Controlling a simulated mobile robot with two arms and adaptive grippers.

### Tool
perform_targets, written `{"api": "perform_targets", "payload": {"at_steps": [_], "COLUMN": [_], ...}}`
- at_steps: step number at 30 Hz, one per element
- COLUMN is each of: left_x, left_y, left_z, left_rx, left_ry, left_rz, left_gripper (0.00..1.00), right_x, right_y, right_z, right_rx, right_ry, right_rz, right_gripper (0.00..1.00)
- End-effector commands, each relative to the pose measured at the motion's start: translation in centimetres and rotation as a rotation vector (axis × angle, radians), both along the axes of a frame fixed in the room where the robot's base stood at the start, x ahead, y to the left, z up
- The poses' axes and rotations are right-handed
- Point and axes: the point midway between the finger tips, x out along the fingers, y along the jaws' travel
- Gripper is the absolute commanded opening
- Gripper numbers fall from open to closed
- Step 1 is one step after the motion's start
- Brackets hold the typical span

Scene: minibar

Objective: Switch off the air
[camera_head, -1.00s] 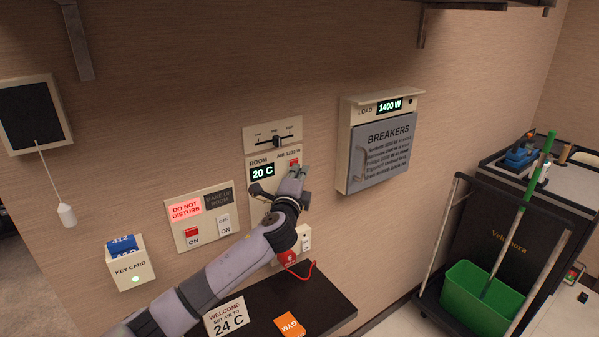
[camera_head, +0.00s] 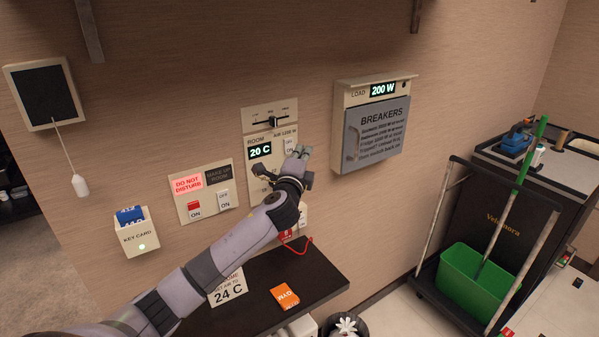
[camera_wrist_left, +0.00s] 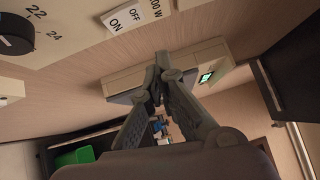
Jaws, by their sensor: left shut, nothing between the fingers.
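The air switch (camera_head: 290,145) is a small white rocker at the top right of the room panel (camera_head: 254,178), whose display (camera_head: 260,152) reads 20 C. Its red patch does not show. In the left wrist view the switch (camera_wrist_left: 126,16) shows OFF and ON labels. My left gripper (camera_head: 302,151) is shut and empty, just right of the switch; a small gap or light contact cannot be told apart. In the wrist view the gripper's fingertips (camera_wrist_left: 162,58) meet, pointing past the switch toward the breaker box. My right gripper is not in view.
The breaker box (camera_head: 371,128) is to the right, its load display (camera_head: 382,90) reading 200 W. A slider panel (camera_head: 270,117) is above the room panel. Signal switches (camera_head: 205,191) and a key card holder (camera_head: 138,232) are left. A dark shelf (camera_head: 318,270) juts out below; a cart (camera_head: 505,225) stands right.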

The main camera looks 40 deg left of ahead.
Motion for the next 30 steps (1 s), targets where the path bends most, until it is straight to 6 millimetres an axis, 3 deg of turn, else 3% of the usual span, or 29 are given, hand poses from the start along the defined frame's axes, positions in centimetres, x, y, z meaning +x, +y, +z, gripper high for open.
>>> {"api": "perform_targets", "payload": {"at_steps": [5, 13, 18, 24, 30], "left_x": [-1.8, -5.4, -7.6, -8.6, -8.7], "left_y": [-0.7, -2.2, -3.1, -3.5, -3.5], "left_z": [-0.1, 0.2, 0.4, 0.6, 0.7], "left_rx": [0.002, 0.002, 0.003, 0.001, 0.001], "left_ry": [0.0, -0.001, -0.001, 0.0, 0.0], "left_rz": [-0.001, -0.002, -0.001, 0.0, 0.0], "left_gripper": [0.0, 0.0, 0.0, 0.0, 0.0], "right_x": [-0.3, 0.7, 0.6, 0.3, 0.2], "right_y": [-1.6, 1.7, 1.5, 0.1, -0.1], "right_z": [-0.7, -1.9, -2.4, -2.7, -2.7], "right_rx": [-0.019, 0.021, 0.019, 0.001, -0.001], "right_ry": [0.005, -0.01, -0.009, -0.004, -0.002], "right_rz": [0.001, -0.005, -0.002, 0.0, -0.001], "right_gripper": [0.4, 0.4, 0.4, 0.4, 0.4]}}
